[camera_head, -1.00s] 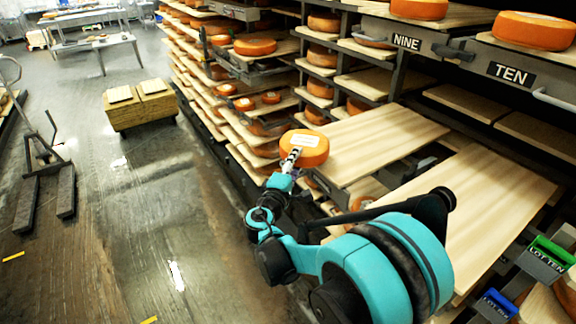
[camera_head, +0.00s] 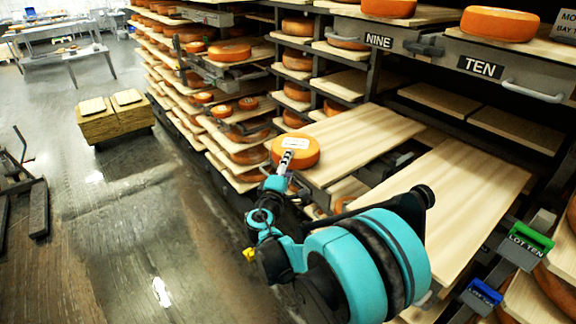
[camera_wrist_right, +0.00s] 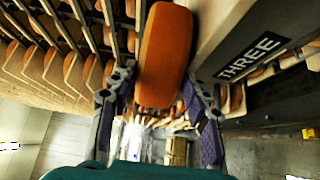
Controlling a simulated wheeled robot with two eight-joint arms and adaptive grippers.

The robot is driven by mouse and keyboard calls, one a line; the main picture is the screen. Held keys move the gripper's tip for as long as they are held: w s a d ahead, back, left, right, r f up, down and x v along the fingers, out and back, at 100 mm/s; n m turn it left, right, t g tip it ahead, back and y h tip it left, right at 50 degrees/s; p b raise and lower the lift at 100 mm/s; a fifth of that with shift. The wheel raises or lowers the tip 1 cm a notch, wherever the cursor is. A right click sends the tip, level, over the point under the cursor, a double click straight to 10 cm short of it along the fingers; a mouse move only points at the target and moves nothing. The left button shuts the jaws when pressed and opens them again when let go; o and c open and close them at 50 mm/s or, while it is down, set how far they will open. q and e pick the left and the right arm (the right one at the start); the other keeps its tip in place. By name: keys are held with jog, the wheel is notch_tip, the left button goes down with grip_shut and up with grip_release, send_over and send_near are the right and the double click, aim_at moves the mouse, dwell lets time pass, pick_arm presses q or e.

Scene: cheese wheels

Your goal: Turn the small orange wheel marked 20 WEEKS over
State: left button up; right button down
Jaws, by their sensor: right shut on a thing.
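The small orange wheel (camera_head: 296,151) has a white label on its upper face; the print is too small to read. It is at the left end of a pulled-out wooden board (camera_head: 365,135). My right gripper (camera_head: 286,161) is shut on it from the near side. In the right wrist view the orange wheel (camera_wrist_right: 164,55) shows its rim between the two fingers (camera_wrist_right: 160,98), one on each side. In the head view its face is up and roughly level. I cannot tell whether it touches the board. My left gripper is not in view.
A second bare board (camera_head: 470,205) is pulled out at the right. Racks with orange wheels (camera_head: 229,53) stand behind. Drawer fronts marked NINE (camera_head: 379,41) and TEN (camera_head: 480,65) are above. A wooden crate (camera_head: 115,118) stands on the open floor at left.

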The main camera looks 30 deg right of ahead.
jog(key=shift+f, duration=0.2)
dwell(0.6)
jog(key=c, duration=0.9)
grip_release()
jog(key=shift+o, duration=1.1)
jog(key=shift+s, duration=0.1)
jog(key=v, duration=1.2)
jog(key=s+a+f+m+g+y+b, duration=0.1)
jog(key=s+f+m+g+y+b, duration=0.5)
jog(key=f, duration=0.5)
jog(key=s+a+f+m+y+b, duration=0.1)
jog(key=s+a+f+y, duration=0.2)
jog(key=s+a+f, duration=0.1)
jog(key=s+a+f+m+t+y+b, duration=0.1)
jog(key=s+a+f+y, duration=0.2)
jog(key=s+a, duration=0.3)
jog(key=a+y, duration=0.1)
jog(key=a, duration=0.2)
jog(key=shift+f, duration=0.4)
